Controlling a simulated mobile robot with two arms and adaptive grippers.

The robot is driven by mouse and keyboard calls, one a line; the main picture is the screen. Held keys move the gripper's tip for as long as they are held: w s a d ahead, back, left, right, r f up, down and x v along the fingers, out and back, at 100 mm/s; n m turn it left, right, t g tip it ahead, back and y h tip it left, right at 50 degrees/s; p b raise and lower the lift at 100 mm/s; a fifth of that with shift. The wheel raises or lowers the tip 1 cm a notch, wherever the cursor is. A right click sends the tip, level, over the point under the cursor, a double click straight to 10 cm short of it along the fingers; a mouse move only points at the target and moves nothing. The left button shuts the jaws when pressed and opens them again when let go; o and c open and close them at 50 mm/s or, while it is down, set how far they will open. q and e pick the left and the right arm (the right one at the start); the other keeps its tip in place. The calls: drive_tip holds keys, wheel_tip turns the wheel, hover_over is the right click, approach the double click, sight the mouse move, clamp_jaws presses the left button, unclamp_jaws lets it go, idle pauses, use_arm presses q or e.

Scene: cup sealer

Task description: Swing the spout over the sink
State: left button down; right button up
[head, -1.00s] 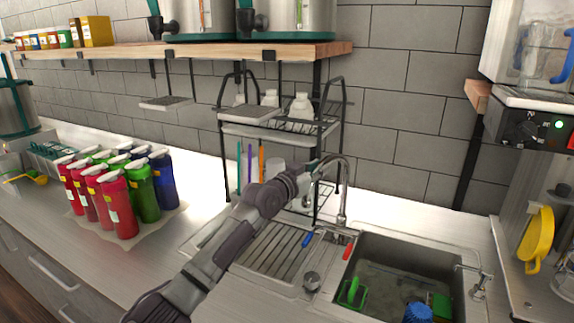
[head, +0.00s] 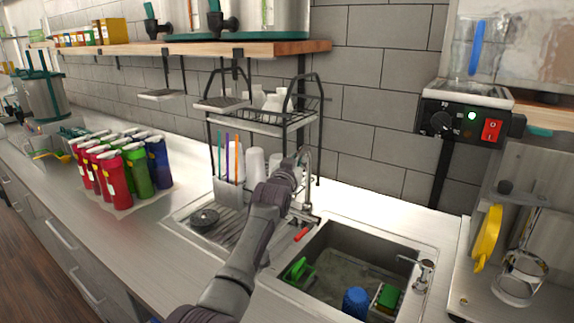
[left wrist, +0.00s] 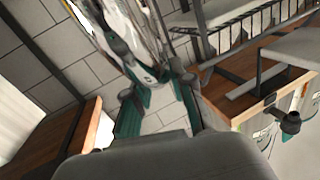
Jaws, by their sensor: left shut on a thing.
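The silver arched spout (head: 307,172) rises from the tap behind the sink, between the drainboard and the basin. Its free end points left and towards me, beside the basin's left edge. The grey sink basin (head: 330,235) lies in front and to the right of the tap. My left gripper (head: 293,163) is at the spout's free end and shut on it. My arm hides part of the hold. The left wrist view shows the teal-padded fingers (left wrist: 158,103) close to shiny chrome metal. My right gripper is in neither view.
A blue cup (head: 355,303) and green items sit in the basin. A small dispenser (head: 424,274) stands at its right rim. A dish rack (head: 265,122) stands behind my left gripper. Red, green and blue bottles (head: 125,170) stand on the left counter.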

use_arm(q)
drive_tip(key=shift+r, duration=0.1)
idle(0.3)
drive_tip(key=c, duration=1.2)
unclamp_jaws()
drive_tip(key=shift+d, duration=0.1)
drive_tip(key=shift+c, duration=0.2)
drive_tip(key=shift+o, duration=1.2)
drive_tip(key=shift+w, duration=0.1)
drive_tip(key=shift+s+a, duration=0.25)
drive_tip(key=shift+s, duration=0.45)
drive_tip(key=v, duration=1)
drive_tip(key=shift+s+d, duration=0.15)
drive_tip(key=shift+s, duration=0.15)
